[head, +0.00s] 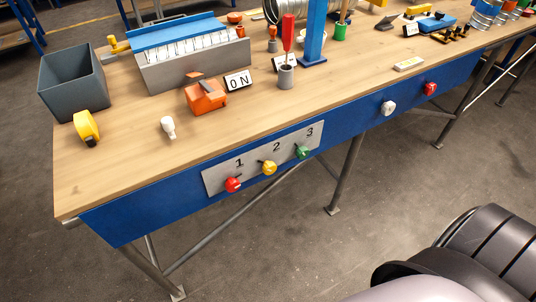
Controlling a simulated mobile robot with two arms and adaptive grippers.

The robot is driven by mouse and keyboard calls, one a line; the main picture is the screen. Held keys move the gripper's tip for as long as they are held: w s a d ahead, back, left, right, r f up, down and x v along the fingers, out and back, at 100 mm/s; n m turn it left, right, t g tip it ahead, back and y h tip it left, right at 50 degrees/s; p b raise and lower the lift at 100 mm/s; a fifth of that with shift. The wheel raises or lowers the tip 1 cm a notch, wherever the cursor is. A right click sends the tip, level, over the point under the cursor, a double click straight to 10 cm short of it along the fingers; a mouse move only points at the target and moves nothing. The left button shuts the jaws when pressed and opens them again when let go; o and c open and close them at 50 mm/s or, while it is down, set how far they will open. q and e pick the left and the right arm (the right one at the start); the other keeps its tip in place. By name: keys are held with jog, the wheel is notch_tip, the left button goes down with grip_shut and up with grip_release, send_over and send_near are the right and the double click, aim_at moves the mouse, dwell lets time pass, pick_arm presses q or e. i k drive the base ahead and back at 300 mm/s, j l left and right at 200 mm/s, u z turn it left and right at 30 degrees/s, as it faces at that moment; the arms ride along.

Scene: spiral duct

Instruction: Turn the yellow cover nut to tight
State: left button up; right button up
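A yellow round nut-like part (270,168) sits on the grey plate (215,181) on the blue front of the bench, under the number 2. A small dark piece sticks out at its upper left. I cannot tell how tight it is. A similar red part (233,184) is to its left under 1, and a green one (302,152) to its right under 3. Neither of my grippers shows in the head view.
The wooden bench top (130,185) bears a grey bin (73,85), a yellow and black item (87,127), an orange device (206,96), an ON sign (238,80) and a blue post (314,35). White (388,107) and red (430,89) knobs sit farther right.

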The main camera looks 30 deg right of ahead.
aim_at(269, 168)
jog(key=k+l+z, duration=0.2)
jog(key=k+l, duration=0.15)
jog(key=l, duration=0.3)
jog(key=k+l+z, duration=0.1)
jog(key=l, duration=0.2)
jog(key=k+l+z, duration=0.1)
jog(key=l, duration=0.25)
jog(key=k+l, duration=0.25)
jog(key=l, duration=0.15)
jog(key=j+z, duration=0.05)
